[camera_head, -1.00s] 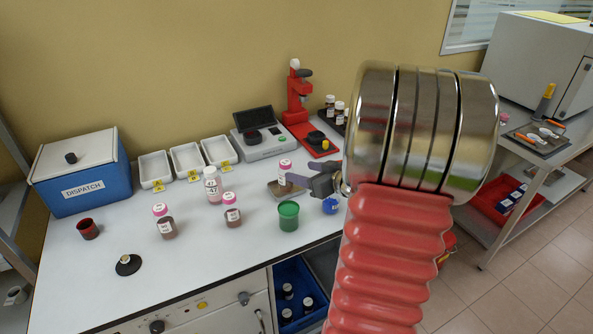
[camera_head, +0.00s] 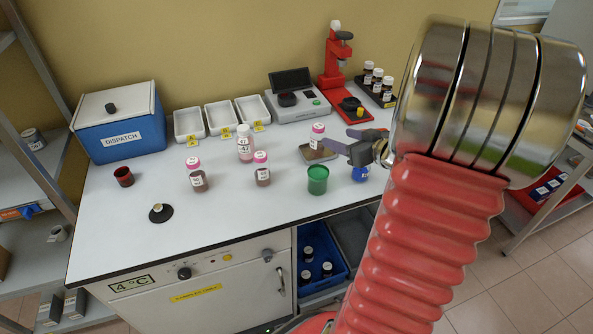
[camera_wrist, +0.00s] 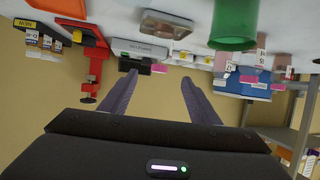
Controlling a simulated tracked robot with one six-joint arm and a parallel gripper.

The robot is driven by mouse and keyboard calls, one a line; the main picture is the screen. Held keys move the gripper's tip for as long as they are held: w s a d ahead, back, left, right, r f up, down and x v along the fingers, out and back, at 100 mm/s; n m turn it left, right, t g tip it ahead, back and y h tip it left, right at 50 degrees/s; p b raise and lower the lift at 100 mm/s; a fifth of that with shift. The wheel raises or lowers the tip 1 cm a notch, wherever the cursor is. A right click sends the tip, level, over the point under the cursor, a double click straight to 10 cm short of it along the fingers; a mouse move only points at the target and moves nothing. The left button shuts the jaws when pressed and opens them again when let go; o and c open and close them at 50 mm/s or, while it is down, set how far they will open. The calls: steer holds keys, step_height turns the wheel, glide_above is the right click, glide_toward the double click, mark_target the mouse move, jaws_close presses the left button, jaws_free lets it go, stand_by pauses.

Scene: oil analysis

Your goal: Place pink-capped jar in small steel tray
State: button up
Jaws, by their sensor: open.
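A pink-capped jar (camera_head: 317,137) with a white label and brown lower part stands upright, apparently in the small steel tray (camera_head: 307,157). The tray also shows upside down in the wrist view (camera_wrist: 165,24). My gripper (camera_head: 339,140) is just right of this jar, with its fingers apart and nothing held between them. In the wrist view, my gripper (camera_wrist: 160,90) has both fingers spread with an empty gap.
A green cup (camera_head: 317,181) and a blue object (camera_head: 360,174) stand in front of my gripper. A scale (camera_head: 298,107), a red press (camera_head: 337,70) and white trays (camera_head: 188,136) are behind. A blue DISPATCH box (camera_head: 122,143) is at left.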

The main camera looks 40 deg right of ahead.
steer(key=w+a+r+m+g+h, duration=0.1)
steer(key=a+r+g+h, duration=0.1)
steer(key=a+r, duration=0.3)
steer(key=w+a+r+g+h, duration=0.1)
steer(key=a+r+h, duration=0.2)
steer(key=a+r, duration=0.2)
steer(key=s+a+f+g+y, duration=0.1)
steer(key=s+a+y, duration=0.1)
steer(key=s+a, duration=0.3)
steer(key=s+a+n+g+y, duration=0.1)
steer(key=s+a, duration=0.4)
steer(key=a, duration=0.7)
steer(key=s+a+f+n+g+y, duration=0.1)
steer(key=s+a+g+y, duration=0.1)
steer(key=s+a, duration=0.3)
steer(key=a+y, duration=0.1)
steer(key=a, duration=0.3)
steer(key=shift+s+a+f+g, duration=0.25)
steer(key=shift+s+f+g, duration=0.1)
steer(key=shift+s+g, duration=0.05)
